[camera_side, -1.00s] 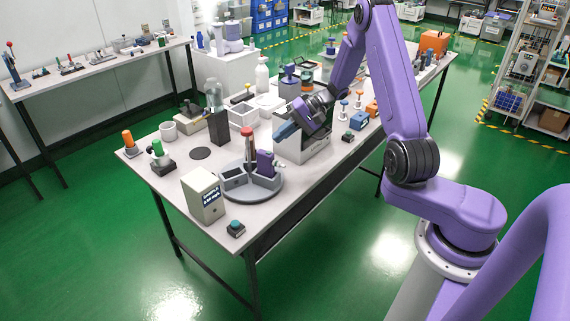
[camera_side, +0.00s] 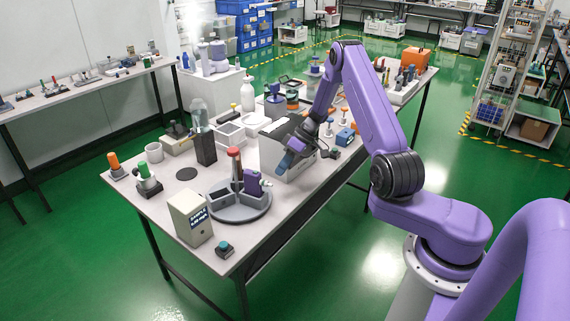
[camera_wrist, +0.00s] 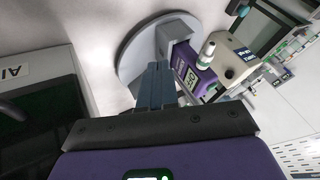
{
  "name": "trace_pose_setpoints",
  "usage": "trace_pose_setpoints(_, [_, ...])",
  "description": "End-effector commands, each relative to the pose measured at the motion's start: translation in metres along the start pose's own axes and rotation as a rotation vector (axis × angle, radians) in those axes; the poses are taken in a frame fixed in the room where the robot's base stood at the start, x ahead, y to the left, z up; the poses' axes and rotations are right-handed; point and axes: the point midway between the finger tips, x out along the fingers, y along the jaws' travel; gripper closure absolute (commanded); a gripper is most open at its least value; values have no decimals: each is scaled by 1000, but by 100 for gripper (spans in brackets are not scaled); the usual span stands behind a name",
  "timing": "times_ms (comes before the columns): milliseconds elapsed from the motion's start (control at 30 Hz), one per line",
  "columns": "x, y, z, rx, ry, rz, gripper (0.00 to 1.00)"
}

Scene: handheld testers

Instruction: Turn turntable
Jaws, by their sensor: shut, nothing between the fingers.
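The turntable is a round grey disc (camera_side: 237,213) near the front end of the table, with grey compartments on top and a red-topped post (camera_side: 234,160) at its middle. A purple handheld tester (camera_side: 252,183) stands upright in one compartment. In the wrist view the disc (camera_wrist: 132,60) and the purple tester with a green display (camera_wrist: 193,76) lie beyond my fingers. My gripper (camera_side: 285,163) has blue fingers, shut and empty, above the table to the right of the turntable. In the wrist view the fingers (camera_wrist: 157,70) overlap a grey compartment; I cannot tell whether they touch it.
A pale open box (camera_side: 272,153) stands close behind my gripper; it shows at left in the wrist view (camera_wrist: 38,65).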

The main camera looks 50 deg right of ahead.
Motion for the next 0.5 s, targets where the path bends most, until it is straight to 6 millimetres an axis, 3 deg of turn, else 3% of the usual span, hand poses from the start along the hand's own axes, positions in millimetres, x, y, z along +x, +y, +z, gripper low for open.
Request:
trace_pose_setpoints(200, [38, -1, 1, 0, -2, -1, 100])
trace_pose_setpoints(500, [62, 0, 0, 1, -1, 1, 100])
